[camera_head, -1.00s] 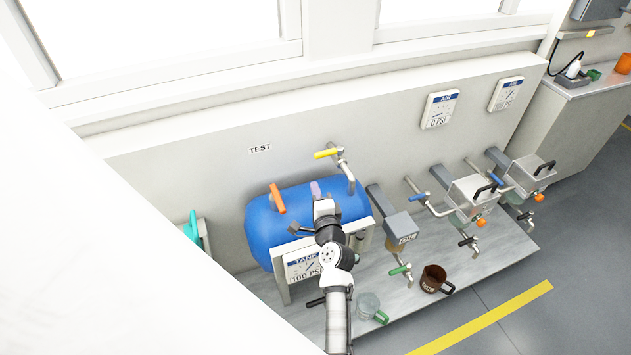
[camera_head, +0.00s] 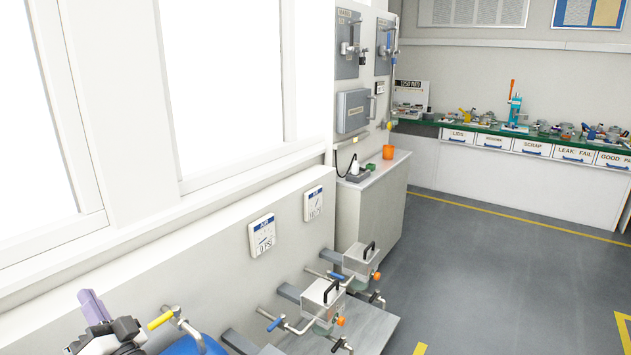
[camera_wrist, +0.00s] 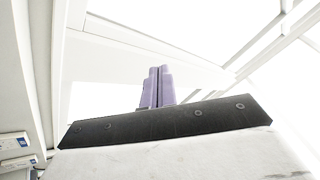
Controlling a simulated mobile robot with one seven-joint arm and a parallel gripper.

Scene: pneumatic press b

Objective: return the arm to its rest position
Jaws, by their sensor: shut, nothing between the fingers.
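My gripper (camera_head: 93,306) shows at the lower left of the head view, with purple fingers pointing up and a black body below them. In the wrist view its two purple fingers (camera_wrist: 157,87) stand side by side, closed together and empty. The gripper is left of the yellow-handled valve (camera_head: 160,320) in the picture; its distance from the valve is unclear. A small part of the blue tank (camera_head: 195,346) shows at the bottom edge. Most of my arm is outside the head view.
Wall gauges (camera_head: 262,235) hang above the grey test stations (camera_head: 322,300) right of my gripper. A side cabinet (camera_head: 372,200) carries an orange cup (camera_head: 388,152). A green-topped bench (camera_head: 480,128) with labelled drawers stands at the back. Grey floor (camera_head: 480,250) is open between them.

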